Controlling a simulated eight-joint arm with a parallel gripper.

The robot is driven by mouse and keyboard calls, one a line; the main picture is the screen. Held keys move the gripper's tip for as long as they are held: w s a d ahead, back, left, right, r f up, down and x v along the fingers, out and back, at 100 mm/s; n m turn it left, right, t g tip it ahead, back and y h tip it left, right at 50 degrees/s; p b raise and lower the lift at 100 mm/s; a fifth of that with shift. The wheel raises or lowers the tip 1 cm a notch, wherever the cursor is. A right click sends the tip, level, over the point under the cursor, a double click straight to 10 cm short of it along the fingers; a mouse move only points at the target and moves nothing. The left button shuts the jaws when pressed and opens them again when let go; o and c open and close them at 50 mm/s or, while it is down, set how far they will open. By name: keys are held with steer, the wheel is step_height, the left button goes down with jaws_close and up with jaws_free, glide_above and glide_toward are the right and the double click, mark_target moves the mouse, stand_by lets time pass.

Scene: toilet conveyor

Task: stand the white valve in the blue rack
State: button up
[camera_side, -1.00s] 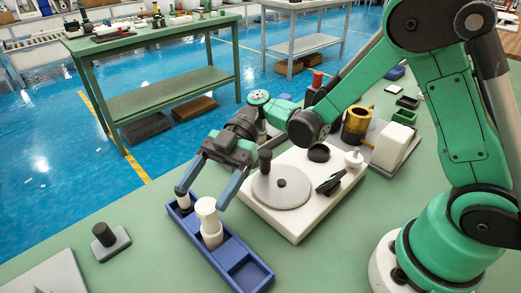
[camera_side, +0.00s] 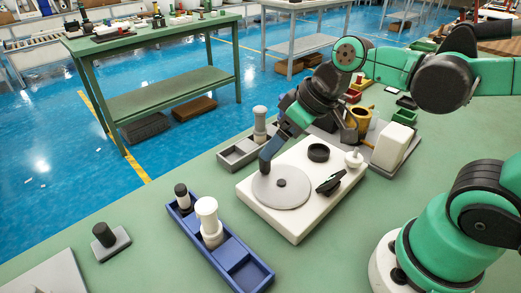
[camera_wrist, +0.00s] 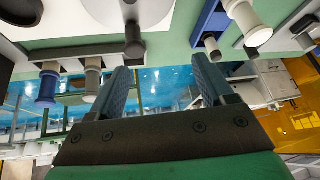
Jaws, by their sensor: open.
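The white valve (camera_side: 208,220) stands upright in a middle compartment of the blue rack (camera_side: 248,275), with nothing gripping it. A smaller valve with a black body and pale top (camera_side: 182,196) stands in the rack's far-left compartment. The compartments toward the near right end are empty. My gripper (camera_side: 265,163) is away from the rack, near the round grey disc on the white board. In the wrist view its two blue fingers (camera_wrist: 160,66) are wide apart with nothing between them. The white valve (camera_wrist: 248,24) and blue rack (camera_wrist: 208,20) show at upper right there.
A grey rack (camera_side: 232,159) with a pale valve (camera_side: 260,122) stands behind my gripper. The white board (camera_side: 298,222) carries a disc, a black ring and a black handle. A black peg on a grey base (camera_side: 105,236) stands at left. The green table between is clear.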

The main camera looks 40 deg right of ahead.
steer(key=d+m, duration=0.1)
steer(key=d+m+t+h, duration=0.2)
steer(key=shift+s+d+r, duration=0.2)
steer(key=shift+s+d, duration=0.15)
steer(key=shift+d, duration=0.05)
